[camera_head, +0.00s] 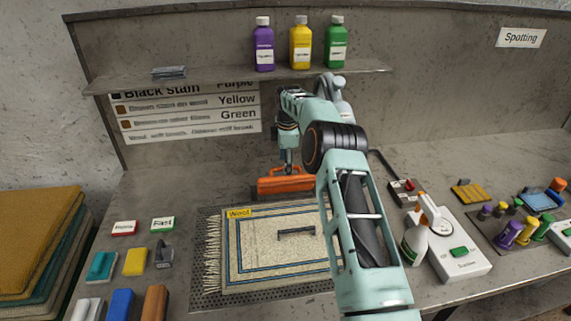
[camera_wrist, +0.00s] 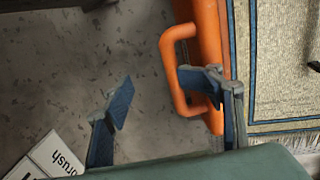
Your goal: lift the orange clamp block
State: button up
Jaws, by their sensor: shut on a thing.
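The orange clamp block (camera_head: 285,184) is a long bar with a loop handle, at the back edge of the rug on the grey bench. In the wrist view the clamp block (camera_wrist: 207,30) runs along the rug's edge, with its handle reaching left. I cannot tell whether the block is clear of the bench.
A cream rug (camera_head: 250,262) with a blue border lies on a perforated plate, a dark handle-like piece on it. A spray bottle (camera_head: 415,240) stands by a white scanner (camera_head: 462,255) at right. Small blocks and brushes lie at left. A shelf (camera_head: 200,82) with bottles is behind.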

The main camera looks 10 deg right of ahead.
jog(key=r, duration=0.3)
jog(key=s+r, duration=0.1)
jog(key=r, duration=0.3)
jog(key=s+r, duration=0.1)
jog(key=r, duration=0.3)
jog(key=shift+s+r, duration=0.15)
jog(key=shift+c, duration=0.7)
